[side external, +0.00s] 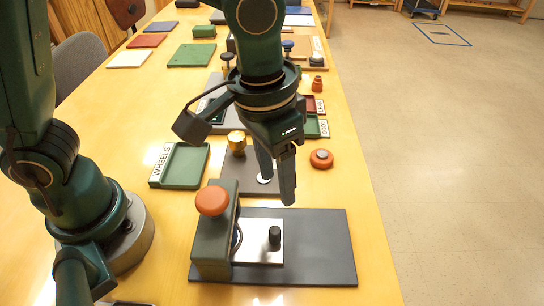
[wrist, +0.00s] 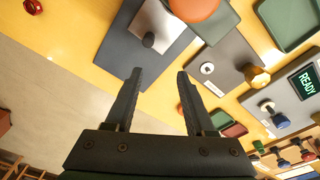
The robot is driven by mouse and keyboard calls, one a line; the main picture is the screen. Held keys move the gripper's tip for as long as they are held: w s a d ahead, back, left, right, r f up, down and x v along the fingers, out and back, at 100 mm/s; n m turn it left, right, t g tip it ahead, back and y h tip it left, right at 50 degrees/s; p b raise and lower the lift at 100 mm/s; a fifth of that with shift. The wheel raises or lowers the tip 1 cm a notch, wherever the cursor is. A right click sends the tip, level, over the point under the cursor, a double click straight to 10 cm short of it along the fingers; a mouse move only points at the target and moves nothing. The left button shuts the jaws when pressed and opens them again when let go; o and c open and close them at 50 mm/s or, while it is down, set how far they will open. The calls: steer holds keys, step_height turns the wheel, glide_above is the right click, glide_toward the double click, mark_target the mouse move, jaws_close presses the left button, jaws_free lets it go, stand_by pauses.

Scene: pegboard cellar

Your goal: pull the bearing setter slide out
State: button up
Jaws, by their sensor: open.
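The bearing setter is a green housing (side external: 215,240) with an orange ball knob (side external: 212,200) on a dark base plate (side external: 320,245). Its slide is a silver plate (side external: 257,250) with a black knob (side external: 275,235), sticking out of the housing's right side. The wrist view shows the silver slide (wrist: 172,25) and its black knob (wrist: 149,40) beyond my fingertips, with the orange ball at the top edge. My gripper (side external: 279,188) is open and empty, pointing down above the slide and apart from the knob. How much slide lies inside the housing is hidden.
Behind the setter stands another dark plate with a brass knob (side external: 237,141) and a white disc. A green WHEELS tray (side external: 184,167) is at left, a red-orange button (side external: 321,159) at right. The base plate's right part is bare. The table's right edge is close.

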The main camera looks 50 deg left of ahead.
mark_target(275, 230)
steer(key=shift+m+g+y, duration=0.3)
steer(key=shift+m+g, duration=0.2)
steer(key=shift+m, duration=0.1)
steer(key=f, duration=0.1)
steer(key=s+d+f, duration=0.2)
steer(key=shift+f, duration=2.7)
jaws_close()
steer(key=shift+r, duration=0.1)
